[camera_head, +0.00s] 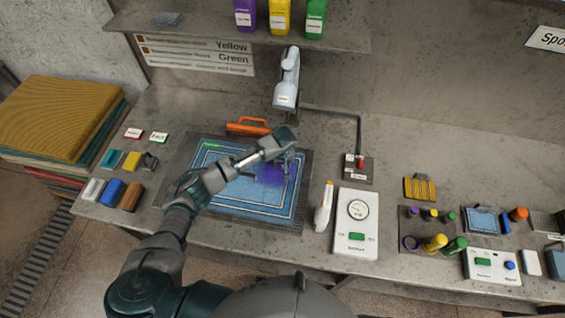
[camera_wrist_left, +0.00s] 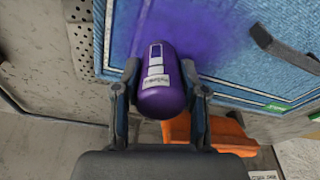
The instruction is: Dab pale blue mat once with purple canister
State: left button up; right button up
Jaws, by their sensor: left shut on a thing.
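The pale blue mat (camera_head: 232,205), with white border lines, lies flat on a dark perforated panel on the bench in the head view. It fills the top of the left wrist view (camera_wrist_left: 225,60). A purple patch (camera_head: 268,174) shows on its right half. My left gripper (camera_head: 289,158) is above that part of the mat. In the left wrist view its fingers (camera_wrist_left: 160,98) are shut on a purple canister (camera_wrist_left: 163,85) with a white label. The canister's far end is towards the purple patch; I cannot tell if it touches. My right gripper is not in view.
An orange-handled tool (camera_head: 248,127) lies behind the mat. A grey-white jointed device (camera_head: 287,80) stands at the back. A white spray bottle (camera_head: 323,208) and a gauge box (camera_head: 356,225) are right of the mat. Purple, yellow and green bottles (camera_head: 280,16) stand on the shelf.

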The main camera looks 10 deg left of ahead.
pick_arm(q)
jog(key=shift+s+f, duration=0.15)
jog(key=shift+f, duration=0.05)
jog(key=p+v, duration=0.1)
jog(key=p, duration=0.1)
jog(key=p+v, duration=0.1)
jog(key=shift+w+a+r, duration=0.1)
jog(key=shift+w+r, duration=0.25)
jog(key=shift+w+p+v, duration=0.1)
jog(key=shift+p+v, duration=0.4)
jog(key=shift+v, duration=0.15)
jog(key=shift+w+p+v, duration=0.15)
jog(key=shift+p+v, duration=0.3)
jog(key=shift+v, duration=0.2)
jog(key=shift+r, duration=0.25)
jog(key=shift+a+r, duration=0.1)
jog(key=shift+r, duration=0.7)
